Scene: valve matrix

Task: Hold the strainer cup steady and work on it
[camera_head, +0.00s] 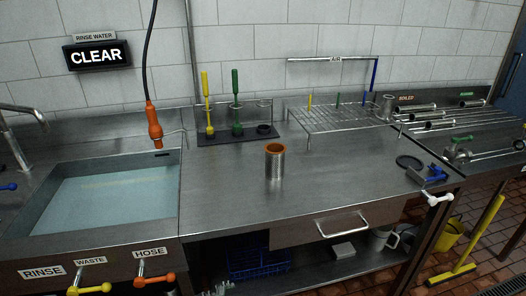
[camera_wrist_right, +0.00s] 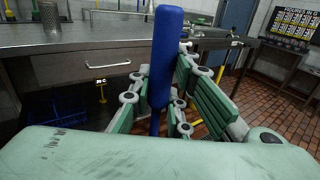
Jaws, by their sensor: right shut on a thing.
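A metal cylinder with an orange rim, seemingly the strainer cup (camera_head: 275,164), stands upright on the steel counter (camera_head: 225,185) in the head view. Nothing holds it. A metal cylinder, seemingly the same cup (camera_wrist_right: 50,20), also shows at the top left of the right wrist view. My right gripper (camera_wrist_right: 160,92), with green pads, is shut on a thick blue handle (camera_wrist_right: 167,45) that stands nearly upright in front of the counter. The lower end of the handle is hidden behind my gripper. My left gripper is in neither view.
A water-filled sink (camera_head: 110,198) lies at the left, with an orange-ended hose (camera_head: 154,122) hanging above its right side. Yellow and green brushes (camera_head: 236,105) stand in a rack at the back. A wire rack (camera_head: 345,118) is at the back right. Counter around the cup is clear.

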